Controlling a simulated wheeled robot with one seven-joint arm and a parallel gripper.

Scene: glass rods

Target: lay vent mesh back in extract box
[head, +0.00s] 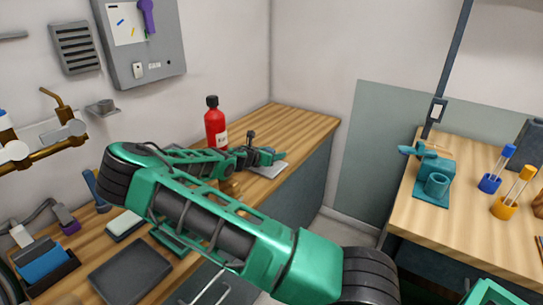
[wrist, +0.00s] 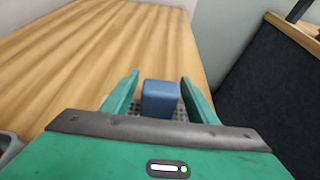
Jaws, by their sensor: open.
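The vent mesh appears to be the flat grey plate (head: 270,169) on the left bench; in the wrist view its perforated surface shows around the foot of a blue block (wrist: 160,98), likely its handle. My gripper (head: 274,155) is over this plate at the bench's far end. In the wrist view my gripper (wrist: 159,80) is open, with one finger on each side of the blue block and a gap on both sides. My gripper and palm hide part of the plate. I cannot surely pick out the extract box in either view.
A red bottle (head: 215,125) stands on the left bench (head: 300,122) behind my arm. A slotted grey vent (head: 76,47) is on the wall. A dark tray (head: 130,270) lies nearer. A teal holder (head: 434,185) and rod stands (head: 490,183) are on the right bench.

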